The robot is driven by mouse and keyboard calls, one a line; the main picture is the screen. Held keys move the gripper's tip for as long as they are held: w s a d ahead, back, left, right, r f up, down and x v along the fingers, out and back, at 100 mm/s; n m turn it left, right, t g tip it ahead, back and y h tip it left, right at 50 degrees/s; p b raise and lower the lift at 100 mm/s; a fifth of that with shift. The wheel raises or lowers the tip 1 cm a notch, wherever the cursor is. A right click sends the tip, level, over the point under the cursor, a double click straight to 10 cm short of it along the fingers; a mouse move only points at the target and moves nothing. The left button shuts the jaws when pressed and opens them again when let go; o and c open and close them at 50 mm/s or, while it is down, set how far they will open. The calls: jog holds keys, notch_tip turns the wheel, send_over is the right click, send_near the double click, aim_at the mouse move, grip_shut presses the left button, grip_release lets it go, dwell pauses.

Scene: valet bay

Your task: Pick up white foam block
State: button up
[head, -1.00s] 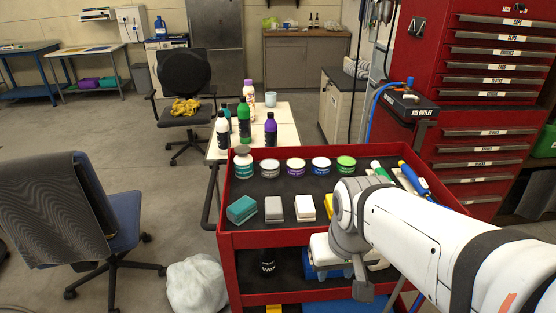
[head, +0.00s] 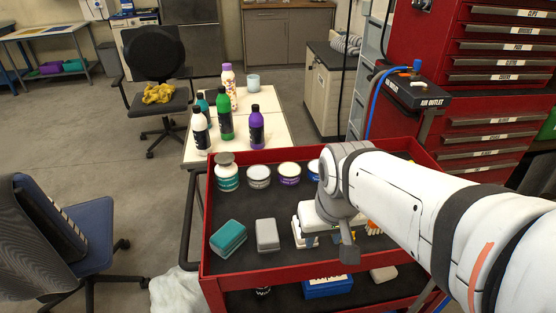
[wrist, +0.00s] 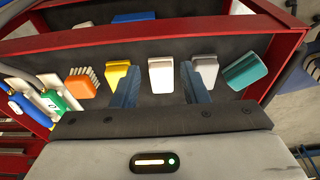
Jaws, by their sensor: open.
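The white foam block (wrist: 161,76) stands in a row on the cart's dark top tray. In the wrist view it lies between the two blue fingers of my gripper (wrist: 160,86), with a gap on both sides. My gripper is open and empty. A yellow block (wrist: 118,75) is left of the white one and a grey block (wrist: 205,71) is right of it, each close to a finger. In the head view my arm hides much of the white block's place and the fingers.
A teal block (head: 228,238) and an orange brush (wrist: 82,83) end the row. Tins (head: 259,176) stand behind it. The red cart rim (head: 240,275) surrounds the tray. Bottles (head: 226,115) stand on a table beyond. A blue chair (head: 80,225) is at left.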

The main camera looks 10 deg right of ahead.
jog(key=shift+o, duration=0.8)
jog(key=shift+w, duration=0.15)
jog(key=o, duration=0.6)
jog(key=w+f+g+p, duration=0.1)
jog(key=w+p, duration=0.2)
jog(key=w, duration=0.3)
jog(key=shift+w, duration=0.15)
jog(key=shift+o, duration=0.2)
jog(key=shift+g, duration=0.6)
jog(key=w+f+p, duration=0.1)
jog(key=w+f, duration=0.1)
jog(key=w, duration=0.1)
jog(key=w+f+p, duration=0.1)
jog(key=w+f, duration=0.2)
jog(key=shift+p, duration=0.4)
jog(key=shift+w+a+f, duration=0.1)
jog(key=shift+w+f, duration=0.05)
jog(key=shift+f, duration=0.2)
jog(key=shift+w+d+f, duration=0.1)
jog(key=shift+w+f, duration=0.05)
jog(key=shift+f, duration=1.15)
jog(key=shift+w+d+f, duration=0.15)
jog(key=shift+f, duration=1.15)
jog(key=shift+w+d+f, duration=0.1)
jog(key=shift+w+f, duration=0.05)
jog(key=shift+f, duration=1.15)
